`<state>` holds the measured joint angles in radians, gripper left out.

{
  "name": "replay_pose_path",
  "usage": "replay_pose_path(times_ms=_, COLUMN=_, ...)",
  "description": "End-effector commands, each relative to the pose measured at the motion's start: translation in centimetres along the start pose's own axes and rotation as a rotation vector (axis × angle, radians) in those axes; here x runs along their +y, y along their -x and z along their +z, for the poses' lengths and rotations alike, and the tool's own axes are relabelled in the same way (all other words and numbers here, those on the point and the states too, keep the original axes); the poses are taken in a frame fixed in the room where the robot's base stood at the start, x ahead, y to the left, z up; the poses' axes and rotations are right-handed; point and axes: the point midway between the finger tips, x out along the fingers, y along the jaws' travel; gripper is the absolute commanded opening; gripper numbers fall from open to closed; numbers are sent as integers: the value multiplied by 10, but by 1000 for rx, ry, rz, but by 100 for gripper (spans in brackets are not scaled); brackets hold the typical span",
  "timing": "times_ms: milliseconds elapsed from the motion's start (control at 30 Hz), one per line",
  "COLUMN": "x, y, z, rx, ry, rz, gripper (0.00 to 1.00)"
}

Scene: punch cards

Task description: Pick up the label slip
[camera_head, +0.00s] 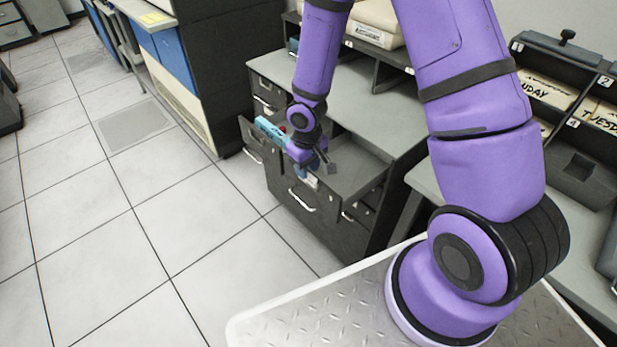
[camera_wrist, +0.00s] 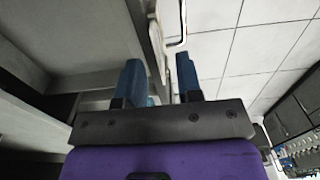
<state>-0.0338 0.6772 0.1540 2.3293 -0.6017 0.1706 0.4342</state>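My gripper (camera_head: 311,178) is low at the open drawer of a dark filing cabinet (camera_head: 335,225). In the wrist view my gripper (camera_wrist: 159,66) shows two blue fingers standing apart, with a gap between them. A small whitish piece (camera_wrist: 156,38), perhaps the label slip, shows just past the fingertips, beside a metal handle (camera_wrist: 182,20). A small pale patch shows under the gripper in the head view, too small to identify. I cannot tell whether the fingers touch anything.
The drawer's inside (camera_head: 355,172) looks mostly bare, and a light-blue item (camera_head: 273,131) is at its left. Grey desktops (camera_head: 372,100) stand behind and to the right. Tiled floor (camera_head: 110,230) lies open on the left.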

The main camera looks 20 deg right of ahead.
Motion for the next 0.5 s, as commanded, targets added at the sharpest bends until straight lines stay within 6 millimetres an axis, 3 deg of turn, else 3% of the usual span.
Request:
replay_pose_path(times_ms=367, x=0, y=-9, z=0, rx=1, ry=-1, rz=0, gripper=33)
replay_pose_path(times_ms=500, x=0, y=-9, z=0, rx=0, ry=-1, rz=0, gripper=1)
